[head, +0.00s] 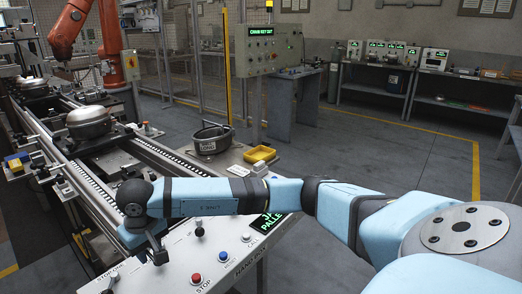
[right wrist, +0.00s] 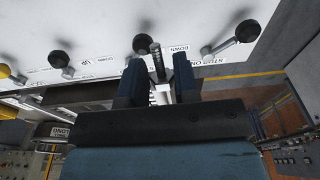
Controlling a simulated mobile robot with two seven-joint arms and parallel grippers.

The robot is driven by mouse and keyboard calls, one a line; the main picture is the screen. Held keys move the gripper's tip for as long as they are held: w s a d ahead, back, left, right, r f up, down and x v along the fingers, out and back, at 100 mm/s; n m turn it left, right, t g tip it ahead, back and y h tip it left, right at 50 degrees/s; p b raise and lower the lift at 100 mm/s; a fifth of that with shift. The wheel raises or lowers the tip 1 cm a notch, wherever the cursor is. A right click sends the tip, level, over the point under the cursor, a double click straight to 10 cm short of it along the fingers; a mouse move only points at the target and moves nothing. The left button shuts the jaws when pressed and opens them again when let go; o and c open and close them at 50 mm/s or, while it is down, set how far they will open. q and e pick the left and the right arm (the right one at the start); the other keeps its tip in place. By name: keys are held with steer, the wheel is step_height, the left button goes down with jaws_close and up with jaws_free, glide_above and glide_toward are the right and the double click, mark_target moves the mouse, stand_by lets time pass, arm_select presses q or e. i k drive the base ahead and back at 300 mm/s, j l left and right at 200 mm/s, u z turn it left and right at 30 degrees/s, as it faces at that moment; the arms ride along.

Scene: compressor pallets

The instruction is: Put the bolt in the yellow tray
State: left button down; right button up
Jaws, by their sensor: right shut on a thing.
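The yellow tray (head: 259,154) sits on a light surface beyond my right forearm, beside a dark round bin. My right gripper (head: 157,254) points down over the white control panel at the conveyor's near end. In the right wrist view, its two dark fingers (right wrist: 158,80) are closed on a slim dark ribbed piece, which looks like the bolt (right wrist: 157,62). The bolt cannot be made out in the head view. My left gripper is not in view.
The white control panel (head: 178,272) carries knobbed levers and a red button (head: 195,280). The dark bin (head: 211,140) stands left of the tray. The conveyor (head: 125,150) bears rounded metal housings (head: 89,122). An orange robot arm (head: 68,30) stands at the back left.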

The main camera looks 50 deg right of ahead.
mark_target(260, 155)
steer(key=l+u, duration=0.1)
steer(key=l, duration=0.45)
steer(key=k+l, duration=0.1)
steer(key=l, duration=0.5)
steer(key=l+u, duration=0.15)
steer(key=l, duration=0.4)
steer(key=k+l, duration=0.1)
steer(key=l, duration=0.45)
steer(key=k+l+u, duration=0.15)
steer(key=l, duration=0.4)
steer(key=i+l, duration=0.1)
steer(key=l, duration=0.3)
steer(key=i+l, duration=0.1)
steer(key=l, duration=0.25)
steer(key=i, duration=0.25)
